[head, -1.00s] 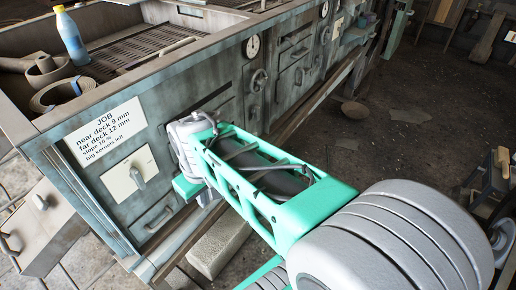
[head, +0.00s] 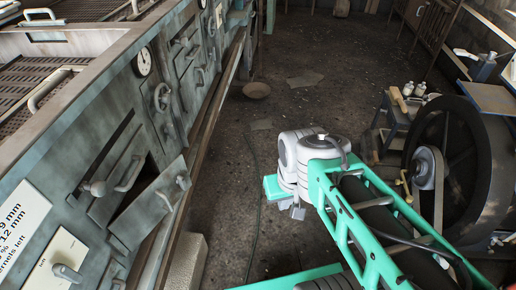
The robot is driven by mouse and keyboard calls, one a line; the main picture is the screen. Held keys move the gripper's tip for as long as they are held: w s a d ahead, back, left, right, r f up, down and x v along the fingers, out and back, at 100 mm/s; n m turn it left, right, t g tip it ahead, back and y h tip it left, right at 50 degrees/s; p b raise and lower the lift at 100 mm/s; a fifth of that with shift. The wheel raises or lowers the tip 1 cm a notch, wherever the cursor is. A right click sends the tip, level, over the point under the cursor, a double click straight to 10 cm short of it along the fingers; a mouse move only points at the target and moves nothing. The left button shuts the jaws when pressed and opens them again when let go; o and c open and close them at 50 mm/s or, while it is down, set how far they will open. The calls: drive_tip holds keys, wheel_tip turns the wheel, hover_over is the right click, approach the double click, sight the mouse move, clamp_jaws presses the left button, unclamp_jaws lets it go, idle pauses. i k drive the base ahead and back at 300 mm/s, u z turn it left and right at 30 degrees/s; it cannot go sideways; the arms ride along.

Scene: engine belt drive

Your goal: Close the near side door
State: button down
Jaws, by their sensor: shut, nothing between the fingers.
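On the side of the blue-grey machine (head: 75,140), in the head view, a small door (head: 150,212) stands ajar at the lower left. It tilts outward, with a dark gap along its upper edge, and carries a handle and a small latch knob (head: 183,181). A panel (head: 110,196) with its own handle and round knob sits just above and left of it. I cannot tell from the picture which one the task calls the near side door. My gripper (head: 297,211) is to the right of the doors, over the floor, apart from the machine. It is small in view, shut and empty.
Farther along the side are a handwheel (head: 162,97), a gauge (head: 144,62) and more doors. A ledge runs along the machine's base beside a pale block (head: 188,262). A large dark wheel (head: 455,165) stands at right. The floor between is mostly clear.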

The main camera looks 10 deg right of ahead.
sight(134, 224)
drive_tip(key=z, duration=0.9)
drive_tip(key=i, duration=0.45)
drive_tip(key=u, duration=3.2)
